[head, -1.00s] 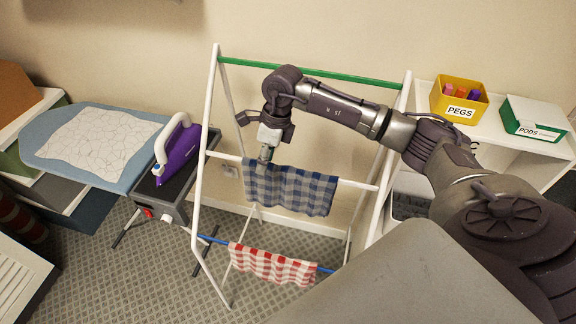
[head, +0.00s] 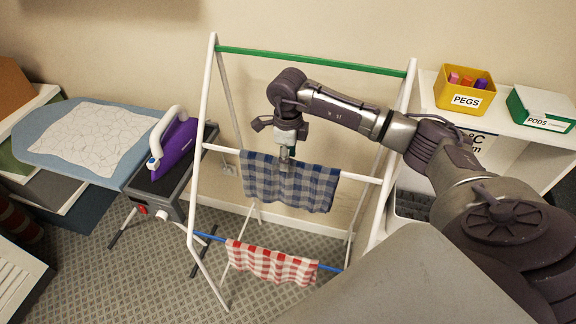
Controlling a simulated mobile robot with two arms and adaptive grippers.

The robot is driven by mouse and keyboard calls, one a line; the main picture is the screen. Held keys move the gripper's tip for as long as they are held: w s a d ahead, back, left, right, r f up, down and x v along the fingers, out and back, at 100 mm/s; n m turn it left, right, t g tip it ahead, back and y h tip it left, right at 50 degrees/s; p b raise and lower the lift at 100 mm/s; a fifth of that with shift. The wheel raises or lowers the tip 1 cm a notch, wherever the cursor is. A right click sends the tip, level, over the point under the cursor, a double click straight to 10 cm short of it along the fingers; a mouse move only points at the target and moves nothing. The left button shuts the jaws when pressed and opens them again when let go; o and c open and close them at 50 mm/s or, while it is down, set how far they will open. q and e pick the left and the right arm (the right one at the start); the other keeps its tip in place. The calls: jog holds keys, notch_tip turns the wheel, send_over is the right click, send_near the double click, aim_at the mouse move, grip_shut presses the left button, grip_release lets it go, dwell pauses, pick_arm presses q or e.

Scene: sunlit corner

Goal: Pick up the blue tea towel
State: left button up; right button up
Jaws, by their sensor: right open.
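The blue checked tea towel (head: 312,188) hangs over the white middle rail of the drying rack (head: 204,110) in the head view. My right gripper (head: 285,160) points down at the towel's upper edge, left of its middle. It is open, with its fingers overlapping the top of the towel in the picture. I cannot tell whether they touch the cloth. My left gripper is not in view.
A red checked towel (head: 270,263) hangs on the blue lower rail. A green rail (head: 310,60) spans the rack's top. An ironing board (head: 50,122) with a purple iron (head: 177,148) stands left. A shelf at right holds a PEGS box (head: 466,100) and PODS box (head: 541,122).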

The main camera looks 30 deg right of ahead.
notch_tip(320, 180, down, 2)
jog(key=shift+f+b, duration=0.1)
jog(key=shift+b, duration=0.35)
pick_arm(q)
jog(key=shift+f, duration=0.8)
pick_arm(e)
jog(key=shift+c, duration=0.3)
grip_shut()
notch_tip(320, 180, up, 7)
jog(key=p, duration=0.4)
jog(key=shift+r, duration=0.25)
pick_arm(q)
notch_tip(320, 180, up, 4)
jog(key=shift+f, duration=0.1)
pick_arm(e)
jog(key=shift+f, duration=0.1)
